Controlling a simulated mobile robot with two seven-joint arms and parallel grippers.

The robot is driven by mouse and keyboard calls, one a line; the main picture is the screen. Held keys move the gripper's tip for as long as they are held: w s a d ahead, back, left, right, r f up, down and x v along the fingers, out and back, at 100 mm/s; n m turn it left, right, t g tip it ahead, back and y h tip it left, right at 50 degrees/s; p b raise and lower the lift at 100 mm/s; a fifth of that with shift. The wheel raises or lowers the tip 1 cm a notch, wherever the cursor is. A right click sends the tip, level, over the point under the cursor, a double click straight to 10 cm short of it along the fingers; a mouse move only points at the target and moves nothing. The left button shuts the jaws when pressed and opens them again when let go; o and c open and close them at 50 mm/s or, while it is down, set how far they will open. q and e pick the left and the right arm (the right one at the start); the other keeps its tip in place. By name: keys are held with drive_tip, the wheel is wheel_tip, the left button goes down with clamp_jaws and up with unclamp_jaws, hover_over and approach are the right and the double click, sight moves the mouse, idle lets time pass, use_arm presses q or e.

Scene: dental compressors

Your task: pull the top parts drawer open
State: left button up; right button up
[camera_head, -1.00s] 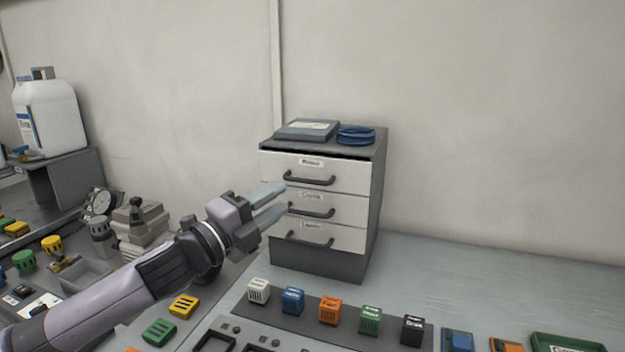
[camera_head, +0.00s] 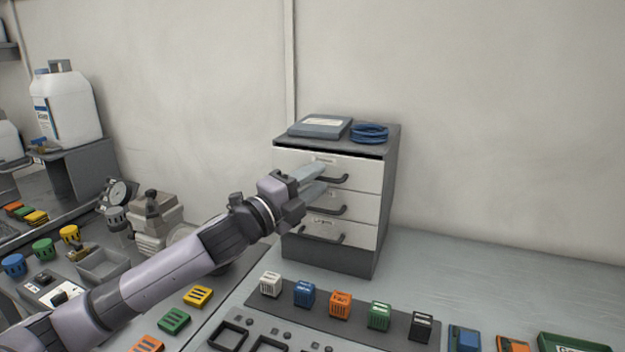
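The parts drawer unit is a grey cabinet (camera_head: 386,195) with three white drawer fronts on the bench. The top drawer (camera_head: 361,166) has a dark bar handle (camera_head: 338,179) and looks flush with the drawers below. My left gripper (camera_head: 322,179) is in front of the top drawer, its two pale fingers spread apart and pointing at the handle. The fingers cover the handle's left part; whether they touch it I cannot tell. Nothing shows between them. My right gripper is not in view.
A grey case (camera_head: 320,126) and a blue coil (camera_head: 369,133) lie on the cabinet. A row of coloured blocks (camera_head: 340,304) stands on a dark strip in front of it. A white jug (camera_head: 66,105) stands at left. The bench right of the cabinet (camera_head: 480,260) is clear.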

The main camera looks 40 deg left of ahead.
use_arm(q)
clamp_jaws()
idle(1.5)
